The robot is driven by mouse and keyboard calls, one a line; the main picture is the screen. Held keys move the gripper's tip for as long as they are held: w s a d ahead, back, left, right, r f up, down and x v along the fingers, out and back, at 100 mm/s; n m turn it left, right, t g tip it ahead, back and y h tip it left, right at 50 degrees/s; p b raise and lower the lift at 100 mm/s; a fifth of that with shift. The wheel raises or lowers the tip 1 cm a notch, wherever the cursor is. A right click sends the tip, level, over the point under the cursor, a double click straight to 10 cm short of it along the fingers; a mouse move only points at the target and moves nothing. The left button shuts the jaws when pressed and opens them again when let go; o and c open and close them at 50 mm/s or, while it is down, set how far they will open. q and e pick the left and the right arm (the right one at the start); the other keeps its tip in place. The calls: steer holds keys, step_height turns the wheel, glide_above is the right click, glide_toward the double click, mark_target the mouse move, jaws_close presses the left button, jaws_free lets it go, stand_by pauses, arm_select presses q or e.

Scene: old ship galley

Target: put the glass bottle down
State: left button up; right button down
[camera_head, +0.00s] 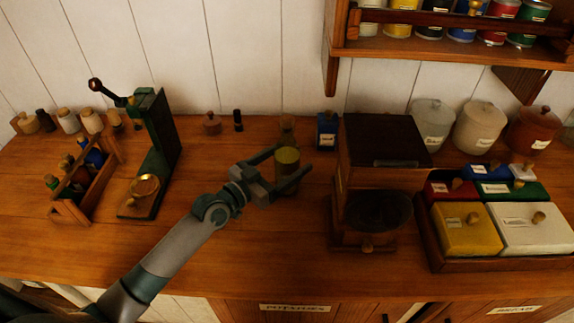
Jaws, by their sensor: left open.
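The glass bottle (287,157) stands upright on the wooden counter (240,262), left of the coffee grinder. It is greenish-brown with a yellowish label, and its lower part is partly hidden behind my gripper. My left gripper (291,165) is open, its two fingers spread on either side of the bottle. I cannot tell whether a finger touches the glass. My right gripper is not in view.
A wooden grinder (381,150) stands close right of the bottle, with a blue tin (327,130) behind. A green scale-like stand (156,150) and a bottle caddy (84,180) are left. A box tray (438,248) is right. The front middle counter is clear.

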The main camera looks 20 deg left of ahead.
mark_target(281, 133)
arm_select(q)
steer(key=c, duration=1.8)
steer(key=shift+r, duration=0.1)
steer(key=shift+r, duration=0.1)
step_height(281, 133, up, 10)
steer(key=shift+f+b, duration=0.1)
steer(key=shift+b, duration=0.45)
